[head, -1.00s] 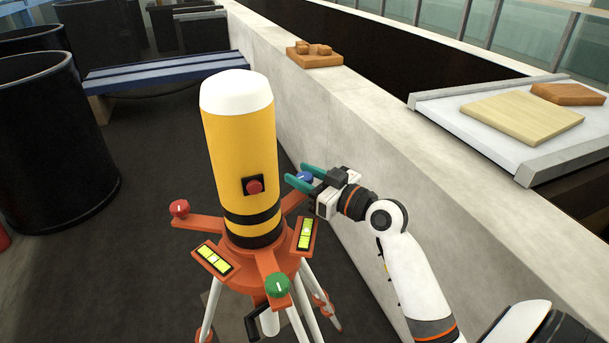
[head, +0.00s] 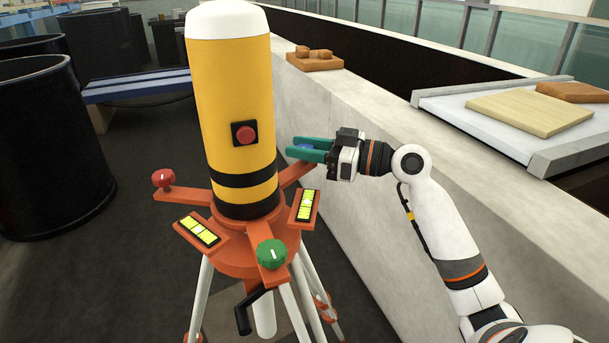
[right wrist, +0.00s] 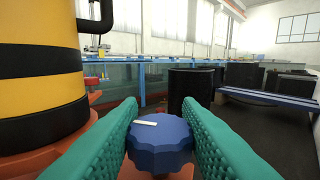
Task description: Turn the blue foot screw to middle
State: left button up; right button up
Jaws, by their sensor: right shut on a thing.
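The blue foot screw (right wrist: 158,147) is a ribbed knob with a white mark on its top, in the right wrist view. It sits between the green fingers of my right gripper (right wrist: 160,140), which is shut on it. The red foot screw (head: 163,178) and the green foot screw (head: 271,254) stand on the other arms. My left gripper is not in view.
A yellow cylinder (head: 232,100) with black bands and a red button stands on the tripod. Two level vials (head: 197,231) lie on the tripod head. A concrete wall (head: 420,190) runs close on the right. Dark bins (head: 55,150) stand at the left.

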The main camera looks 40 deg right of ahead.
jog(key=n+g+y+b, duration=0.2)
jog(key=g+y+b, duration=0.1)
jog(key=b, duration=0.1)
jog(key=shift+d+f+n, duration=0.1)
jog(key=shift+f+n, duration=0.15)
jog(key=shift+n, duration=0.15)
jog(key=shift+r+n+g+y+b, duration=0.1)
jog(key=shift+n+g+y+b, duration=0.25)
jog(key=shift+n+g+y, duration=0.2)
jog(key=n+g+y, duration=0.1)
jog(key=g, duration=0.1)
jog(key=n+g+y+b, duration=0.1)
jog(key=g, duration=0.1)
jog(key=shift+r+n, duration=0.2)
jog(key=shift+n, duration=0.05)
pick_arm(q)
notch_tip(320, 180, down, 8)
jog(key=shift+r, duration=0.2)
pick_arm(e)
jog(key=shift+n+g+y, duration=0.45)
jog(key=shift+n+g, duration=1.55)
jog(key=shift+g, duration=1.05)
jog(key=o, duration=1)
jog(key=shift+c, duration=0.2)
